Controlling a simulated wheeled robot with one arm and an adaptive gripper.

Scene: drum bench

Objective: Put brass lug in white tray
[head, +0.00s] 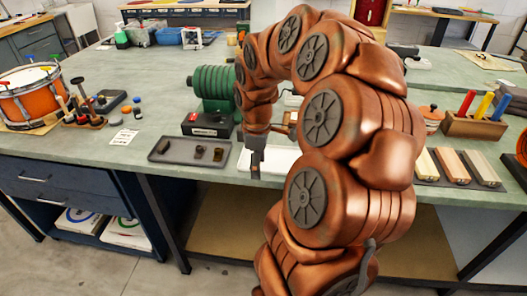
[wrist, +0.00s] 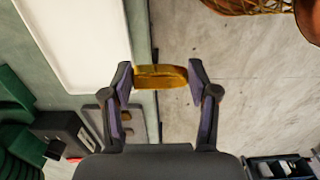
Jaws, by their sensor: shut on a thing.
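The brass lug (wrist: 160,77) is a small golden block held across my gripper (wrist: 160,80), between its two fingertips in the wrist view. The white tray (wrist: 70,45) lies on the bench to the upper left there, apart from the lug. The lug appears over the bench's front edge with floor beyond. In the head view the white tray (head: 280,160) is partly covered by my arm, and my gripper (head: 256,170) hangs in front of it near the bench edge. I cannot make out the lug in the head view.
A grey tray (head: 165,156) with several small dark parts sits left of the white tray. Behind it are a black box (head: 207,124) and a green ribbed machine (head: 213,82). A drum (head: 30,98) is at far left; wooden blocks (head: 452,165) lie at right.

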